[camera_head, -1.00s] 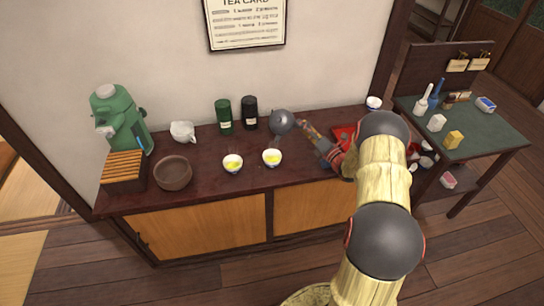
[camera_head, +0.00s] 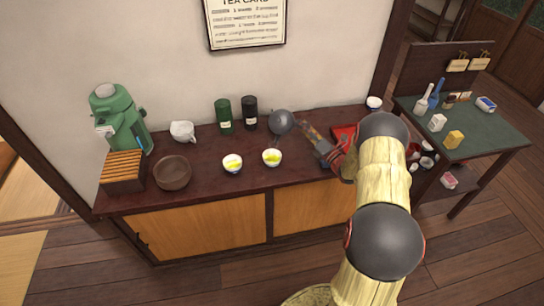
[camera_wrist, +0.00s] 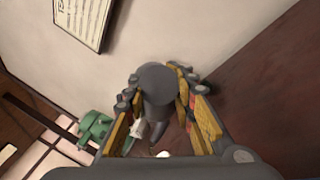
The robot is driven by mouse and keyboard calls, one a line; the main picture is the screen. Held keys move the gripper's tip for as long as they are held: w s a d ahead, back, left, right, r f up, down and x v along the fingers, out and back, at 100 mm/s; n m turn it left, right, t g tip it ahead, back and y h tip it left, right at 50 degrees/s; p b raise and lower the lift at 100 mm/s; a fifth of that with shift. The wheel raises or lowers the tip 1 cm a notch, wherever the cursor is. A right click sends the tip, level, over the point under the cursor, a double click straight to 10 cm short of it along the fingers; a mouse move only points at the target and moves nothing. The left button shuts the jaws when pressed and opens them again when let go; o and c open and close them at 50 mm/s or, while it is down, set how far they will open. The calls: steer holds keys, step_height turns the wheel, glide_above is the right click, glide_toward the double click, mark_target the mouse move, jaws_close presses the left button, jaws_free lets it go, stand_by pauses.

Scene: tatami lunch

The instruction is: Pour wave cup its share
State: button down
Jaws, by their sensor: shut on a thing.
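My gripper (camera_head: 304,126) is shut on the handle of a grey teapot (camera_head: 281,122); the teapot also shows between the fingers in the wrist view (camera_wrist: 160,88). The teapot is held above the back of the counter, its lower part close to a small white cup (camera_head: 272,157) holding yellow-green tea. A second similar cup (camera_head: 232,163), also with yellow-green tea, stands to its left. The patterns on the cups are too small to tell which is the wave cup. Whether liquid is flowing from the spout is not clear.
A green tin (camera_head: 223,117) and a black tin (camera_head: 249,113) stand behind the cups. A white pitcher (camera_head: 183,132), brown bowl (camera_head: 172,173), slatted wooden box (camera_head: 123,172) and green dispenser (camera_head: 121,120) stand left. The counter's front strip is clear.

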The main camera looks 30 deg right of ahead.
steer(key=shift+w+d+r+m+g+p, duration=0.7)
steer(key=shift+m+p, duration=0.2)
steer(key=shift+p, duration=0.2)
steer(key=shift+w+d+f+m+h, duration=0.2)
steer(key=shift+d+f+m+h, duration=0.15)
steer(key=shift+f, duration=0.3)
steer(key=shift+w+d+f+m+g+y+p, duration=0.15)
steer(key=shift+w+d+f+m+g+p, duration=0.25)
steer(key=shift+w+d+f+m+g, duration=0.45)
steer(key=shift+w+d+f+m+g+y+p, duration=0.2)
steer(key=shift+w+f+m+g+p, duration=0.3)
steer(key=shift+f, duration=0.75)
steer(key=shift+w+d+f+m+g+y+p, duration=0.1)
steer(key=shift+w+d+f+m+g+p, duration=0.25)
steer(key=shift+w+d+f+m+g, duration=0.5)
steer(key=shift+s+a+f, duration=0.1)
steer(key=shift+s+a, duration=0.1)
